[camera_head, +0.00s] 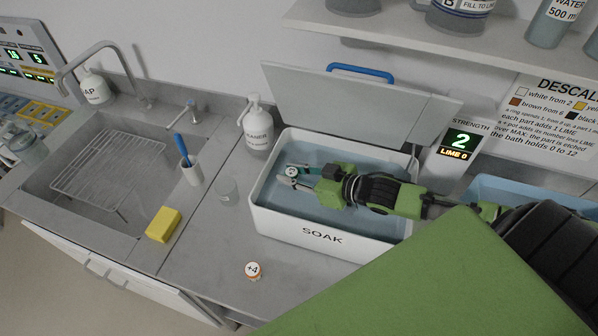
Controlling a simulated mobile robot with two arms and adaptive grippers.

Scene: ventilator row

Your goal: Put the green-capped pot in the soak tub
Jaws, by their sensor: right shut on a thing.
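The soak tub (320,238) is a white box marked SOAK with bluish liquid in it, on the counter at the middle. Its grey lid (355,100) with a blue handle stands open behind it. My right gripper (292,176) reaches in from the right, over the inside of the tub at its left end. It is shut on a small pot (291,171) with a pale, marked round top and teal-green beside it, apparently the green-capped pot. I cannot tell whether the pot touches the liquid. My left gripper is not in view.
A small pot marked +4 (253,271) with an orange rim stands in front of the tub. A strength display (458,145) reads 2, LIME 0.

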